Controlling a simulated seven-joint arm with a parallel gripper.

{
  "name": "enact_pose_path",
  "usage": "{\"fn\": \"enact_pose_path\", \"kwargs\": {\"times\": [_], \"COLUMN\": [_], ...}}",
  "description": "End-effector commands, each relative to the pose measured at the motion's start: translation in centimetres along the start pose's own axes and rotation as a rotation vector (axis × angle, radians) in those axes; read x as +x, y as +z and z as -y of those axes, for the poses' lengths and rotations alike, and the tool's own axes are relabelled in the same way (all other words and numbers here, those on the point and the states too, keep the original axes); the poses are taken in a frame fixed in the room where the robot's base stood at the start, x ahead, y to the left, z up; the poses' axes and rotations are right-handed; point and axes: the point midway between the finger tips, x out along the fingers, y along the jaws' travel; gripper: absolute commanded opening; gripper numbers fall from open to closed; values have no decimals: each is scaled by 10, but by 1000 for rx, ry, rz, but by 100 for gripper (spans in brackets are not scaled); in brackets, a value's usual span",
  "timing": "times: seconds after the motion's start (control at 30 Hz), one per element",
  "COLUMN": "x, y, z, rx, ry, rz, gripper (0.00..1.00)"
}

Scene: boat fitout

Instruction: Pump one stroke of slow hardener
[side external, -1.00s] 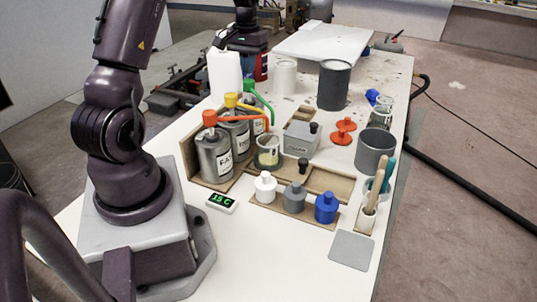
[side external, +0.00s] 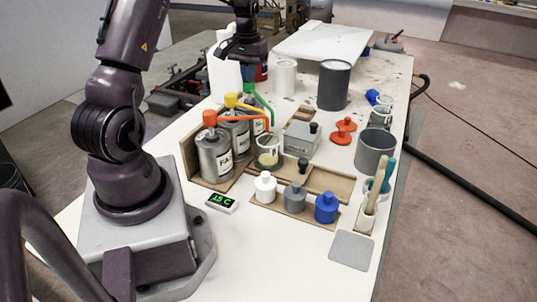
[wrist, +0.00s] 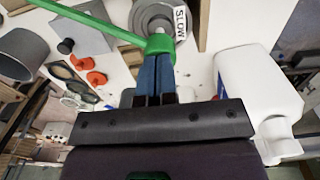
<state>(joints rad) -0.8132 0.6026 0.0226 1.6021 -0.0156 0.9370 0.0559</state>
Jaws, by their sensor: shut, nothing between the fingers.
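The slow hardener pump has a green head (side external: 249,88) and stands at the far end of the pump row. In the wrist view its green head (wrist: 160,45) and spout (wrist: 92,22) sit over a grey can labelled SLOW (wrist: 181,22). My gripper (side external: 248,73) is shut and empty, fingers pointing down, right above the green head. In the wrist view its blue fingertips (wrist: 155,58) are at the head's edge; I cannot tell if they touch it. A clear cup (side external: 268,158) with some yellowish liquid stands by the spouts.
The yellow-headed pump (side external: 231,100) and red-headed pump (side external: 209,118) stand nearer the camera in the same wooden rack. A white jug (wrist: 260,85) is close beside my gripper. White, grey and blue bottles (side external: 326,208) stand in front. A display (side external: 222,203) reads 15 C.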

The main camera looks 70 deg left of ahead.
Motion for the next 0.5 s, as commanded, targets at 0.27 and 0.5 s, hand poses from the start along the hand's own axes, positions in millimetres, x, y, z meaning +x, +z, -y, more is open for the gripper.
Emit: {"fn": "enact_pose_path", "kwargs": {"times": [0.27, 0.5], "x": [11, 20], "y": [0, 0], "z": [0, 0], "rx": [0, 0], "ry": [0, 0], "rz": [1, 2], "gripper": [0, 0]}}
